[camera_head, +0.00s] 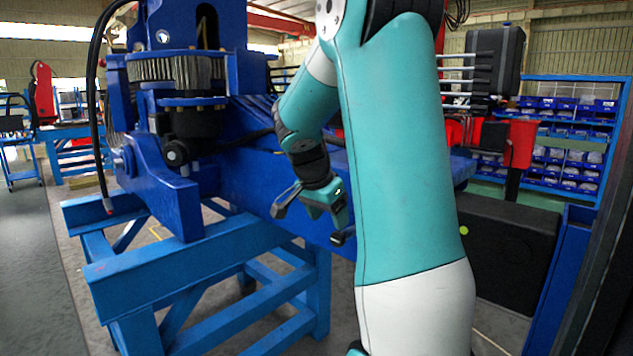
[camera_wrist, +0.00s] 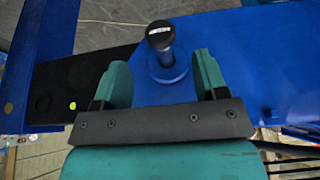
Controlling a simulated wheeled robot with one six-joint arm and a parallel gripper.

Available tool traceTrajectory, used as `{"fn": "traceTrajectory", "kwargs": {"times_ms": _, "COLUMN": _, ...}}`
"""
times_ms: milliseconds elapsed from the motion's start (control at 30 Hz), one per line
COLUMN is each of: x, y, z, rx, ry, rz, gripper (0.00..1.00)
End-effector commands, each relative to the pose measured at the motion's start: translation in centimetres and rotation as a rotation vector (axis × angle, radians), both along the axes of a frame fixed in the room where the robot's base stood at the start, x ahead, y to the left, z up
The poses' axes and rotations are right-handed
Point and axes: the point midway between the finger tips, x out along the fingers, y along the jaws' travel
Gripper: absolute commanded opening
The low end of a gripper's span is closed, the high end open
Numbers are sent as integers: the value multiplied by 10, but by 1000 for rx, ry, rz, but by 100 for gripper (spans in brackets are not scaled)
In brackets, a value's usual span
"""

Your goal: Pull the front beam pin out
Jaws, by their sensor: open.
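The beam pin (camera_wrist: 160,36) shows in the wrist view as a dark round head with a small white mark, on a shaft standing in a blue collar (camera_wrist: 168,68) on the blue beam (camera_wrist: 250,55). My gripper (camera_wrist: 161,72) is open, with one teal finger on each side of the collar in the picture. The pin head lies just beyond the fingertips, and no contact is visible. In the head view my gripper (camera_head: 312,221) hangs in front of the blue beam (camera_head: 240,178).
A blue stand (camera_head: 190,262) carries the crane, with a geared column (camera_head: 190,75) and a black hose (camera_head: 93,120) at left. A black box (camera_head: 508,242) stands behind my arm at right. Blue bin shelves (camera_head: 575,150) are at the back right. Open floor lies at far left.

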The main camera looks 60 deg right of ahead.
Motion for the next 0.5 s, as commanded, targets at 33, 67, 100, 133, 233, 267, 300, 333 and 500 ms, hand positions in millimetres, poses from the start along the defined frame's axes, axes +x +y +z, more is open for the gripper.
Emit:
{"fn": "traceTrajectory", "kwargs": {"times_ms": 33, "x": 3, "y": 5, "z": 15, "rx": -4, "ry": -5, "rz": 4, "gripper": 66}}
{"fn": "traceTrajectory", "kwargs": {"times_ms": 67, "x": 3, "y": 9, "z": 22, "rx": -3, "ry": -6, "rz": 5, "gripper": 66}}
{"fn": "traceTrajectory", "kwargs": {"times_ms": 100, "x": 4, "y": 12, "z": 32, "rx": -3, "ry": -6, "rz": 4, "gripper": 66}}
{"fn": "traceTrajectory", "kwargs": {"times_ms": 133, "x": 5, "y": 15, "z": 39, "rx": -3, "ry": -6, "rz": 4, "gripper": 66}}
{"fn": "traceTrajectory", "kwargs": {"times_ms": 233, "x": 6, "y": 24, "z": 60, "rx": -2, "ry": -5, "rz": 4, "gripper": 66}}
{"fn": "traceTrajectory", "kwargs": {"times_ms": 267, "x": 7, "y": 27, "z": 66, "rx": -2, "ry": -5, "rz": 4, "gripper": 66}}
{"fn": "traceTrajectory", "kwargs": {"times_ms": 300, "x": 7, "y": 30, "z": 72, "rx": -1, "ry": -3, "rz": 5, "gripper": 66}}
{"fn": "traceTrajectory", "kwargs": {"times_ms": 333, "x": 7, "y": 32, "z": 77, "rx": -1, "ry": -4, "rz": 4, "gripper": 66}}
{"fn": "traceTrajectory", "kwargs": {"times_ms": 500, "x": 8, "y": 39, "z": 94, "rx": 0, "ry": -2, "rz": 3, "gripper": 66}}
